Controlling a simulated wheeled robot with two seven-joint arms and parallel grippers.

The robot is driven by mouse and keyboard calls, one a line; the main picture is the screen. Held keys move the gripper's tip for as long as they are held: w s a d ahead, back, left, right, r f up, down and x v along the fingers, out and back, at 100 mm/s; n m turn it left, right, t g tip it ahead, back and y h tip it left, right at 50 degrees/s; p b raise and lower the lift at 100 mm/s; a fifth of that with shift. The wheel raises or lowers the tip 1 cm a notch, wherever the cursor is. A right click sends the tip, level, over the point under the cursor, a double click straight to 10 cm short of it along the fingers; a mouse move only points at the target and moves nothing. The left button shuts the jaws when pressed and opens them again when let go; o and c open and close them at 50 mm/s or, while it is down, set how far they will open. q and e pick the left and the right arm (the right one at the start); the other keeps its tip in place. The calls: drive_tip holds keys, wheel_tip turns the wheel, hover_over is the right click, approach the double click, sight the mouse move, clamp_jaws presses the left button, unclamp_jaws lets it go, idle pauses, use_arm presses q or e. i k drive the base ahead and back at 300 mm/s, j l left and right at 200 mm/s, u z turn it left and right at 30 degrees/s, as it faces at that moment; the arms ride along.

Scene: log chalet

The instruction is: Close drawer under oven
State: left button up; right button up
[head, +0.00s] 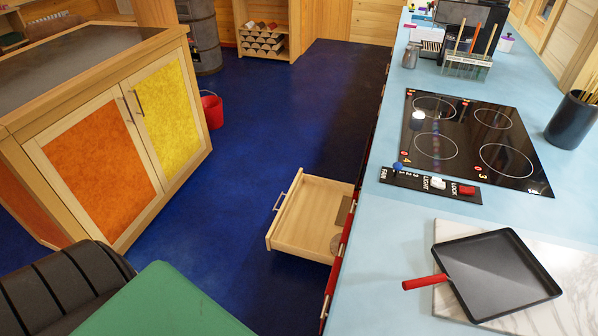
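A light wooden drawer (306,212) stands pulled out from the lower side of the counter, in the middle of the head view. It reaches left over the blue floor. Its front panel faces left and carries a slim metal handle (280,201). Something flat and greyish lies inside near the counter side, partly hidden. The oven front is hidden below the counter edge; only narrow red fronts (346,222) show along that side. Neither of my grippers is in view.
The light blue counter (391,245) runs along the right, with a black cooktop (470,140) and a red-handled pan (497,272). A cabinet with orange and yellow doors (165,110) stands left, a red bucket (212,111) beside it. Blue floor (240,150) between is clear.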

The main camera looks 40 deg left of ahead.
sight(304, 226)
drive_tip(key=k+j, duration=0.1)
drive_tip(key=j, duration=0.4)
drive_tip(key=k+j, duration=0.1)
drive_tip(key=j, duration=0.35)
drive_tip(key=k+j, duration=0.1)
drive_tip(key=j, duration=0.4)
drive_tip(key=k+j, duration=0.1)
drive_tip(key=j, duration=0.35)
drive_tip(key=k+j, duration=0.1)
drive_tip(key=j, duration=0.4)
drive_tip(key=k+j, duration=0.1)
drive_tip(key=j, duration=0.35)
drive_tip(key=k+j, duration=0.1)
drive_tip(key=j, duration=0.4)
drive_tip(key=k+j, duration=0.1)
drive_tip(key=j, duration=0.35)
drive_tip(key=i+j+z, duration=0.1)
drive_tip(key=i, duration=0.3)
drive_tip(key=j, duration=0.1)
